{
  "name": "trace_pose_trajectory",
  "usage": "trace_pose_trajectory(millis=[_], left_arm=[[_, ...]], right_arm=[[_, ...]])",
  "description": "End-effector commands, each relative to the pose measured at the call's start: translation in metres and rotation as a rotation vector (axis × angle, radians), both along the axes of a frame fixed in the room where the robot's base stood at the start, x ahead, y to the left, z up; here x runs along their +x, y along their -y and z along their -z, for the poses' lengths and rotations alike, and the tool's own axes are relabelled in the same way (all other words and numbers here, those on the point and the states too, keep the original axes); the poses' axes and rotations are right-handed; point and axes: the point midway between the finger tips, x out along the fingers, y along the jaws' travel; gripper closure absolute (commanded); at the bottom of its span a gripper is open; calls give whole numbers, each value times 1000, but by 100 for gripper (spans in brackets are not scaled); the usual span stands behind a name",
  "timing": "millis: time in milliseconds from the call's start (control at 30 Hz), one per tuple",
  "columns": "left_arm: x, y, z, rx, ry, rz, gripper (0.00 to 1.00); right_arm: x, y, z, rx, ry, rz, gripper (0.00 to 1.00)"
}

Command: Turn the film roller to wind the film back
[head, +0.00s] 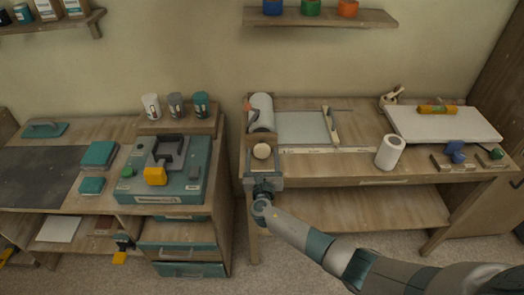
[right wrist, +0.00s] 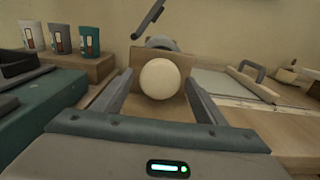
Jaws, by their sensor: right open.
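The film roller (head: 261,112) is a pale grey roll at the left end of the right-hand bench. It also shows partly in the right wrist view (right wrist: 161,44), behind a wooden end board (right wrist: 133,62). A round cream knob (head: 262,151) faces me in front of that board, and it is large in the right wrist view (right wrist: 160,79). My right gripper (head: 262,160) is open, with one finger on each side of the knob. Gaps show between the knob and both fingers. My left gripper is in neither view.
A grey sheet (head: 300,128) lies right of the roller, with a wooden-handled bar (head: 331,125) across it. A white roll (head: 390,152) and a white board (head: 443,124) are further right. A teal case (head: 190,182) and several cups are on the left bench.

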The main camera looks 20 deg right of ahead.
Motion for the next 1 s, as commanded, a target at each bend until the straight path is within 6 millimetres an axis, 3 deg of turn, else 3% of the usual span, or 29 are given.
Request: trace_pose_trajectory(millis=[200,567,600,767,1000], left_arm=[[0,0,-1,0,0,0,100],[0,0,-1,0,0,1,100],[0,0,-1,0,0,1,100],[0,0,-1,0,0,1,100],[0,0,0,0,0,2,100]], right_arm=[[16,4,0,-1,0,1,34],[19,5,0,1,0,0,34],[19,5,0,1,0,0,37],[19,5,0,1,0,0,75],[19,5,1,7,1,0,75]])
